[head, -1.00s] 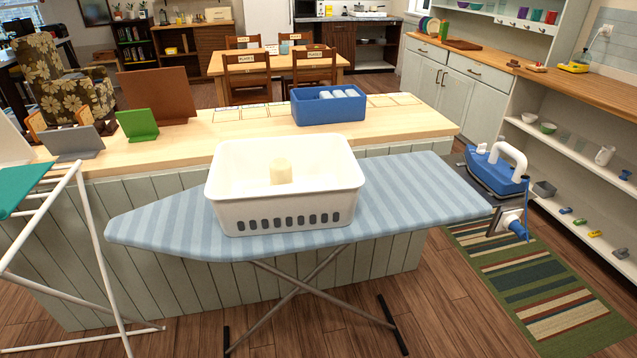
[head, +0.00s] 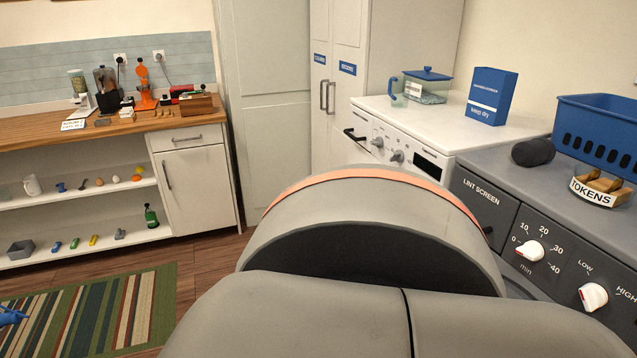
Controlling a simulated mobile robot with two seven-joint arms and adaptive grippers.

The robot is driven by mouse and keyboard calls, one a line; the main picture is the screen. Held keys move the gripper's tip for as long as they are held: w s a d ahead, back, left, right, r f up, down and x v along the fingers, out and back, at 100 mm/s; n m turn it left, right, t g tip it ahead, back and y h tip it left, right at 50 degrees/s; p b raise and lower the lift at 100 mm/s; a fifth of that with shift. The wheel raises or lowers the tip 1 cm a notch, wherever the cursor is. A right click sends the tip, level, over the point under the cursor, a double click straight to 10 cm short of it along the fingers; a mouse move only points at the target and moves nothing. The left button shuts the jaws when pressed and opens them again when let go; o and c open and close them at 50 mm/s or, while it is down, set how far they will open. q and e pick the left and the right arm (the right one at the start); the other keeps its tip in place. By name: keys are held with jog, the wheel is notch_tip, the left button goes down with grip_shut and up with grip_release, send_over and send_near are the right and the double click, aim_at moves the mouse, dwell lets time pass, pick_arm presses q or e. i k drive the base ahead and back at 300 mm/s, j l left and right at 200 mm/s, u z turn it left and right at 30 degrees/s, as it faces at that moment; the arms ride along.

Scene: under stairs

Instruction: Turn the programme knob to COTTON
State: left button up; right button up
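A white machine (head: 405,112) stands at centre right with two grey knobs on its front panel. One knob (head: 378,142) is next to a black handle (head: 355,135); the other knob (head: 397,156) is a little to its right. Their markings are too small to read, and no COTTON mark is legible. The lower front is hidden behind my own arm. A dark grey machine (head: 490,160) at right has a white minutes knob (head: 530,250), set near 0, and a white LOW/HIGH knob (head: 593,296). Neither of my grippers is in view.
A blue box (head: 491,95) and a lidded clear container (head: 427,86) stand on the white machine. A blue basket (head: 600,130), a dark roll (head: 533,151) and a TOKENS holder (head: 592,193) are on the grey one. A striped rug (head: 95,315) lies at left.

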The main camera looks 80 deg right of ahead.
aim_at(380, 142)
jog(key=z, duration=3.35)
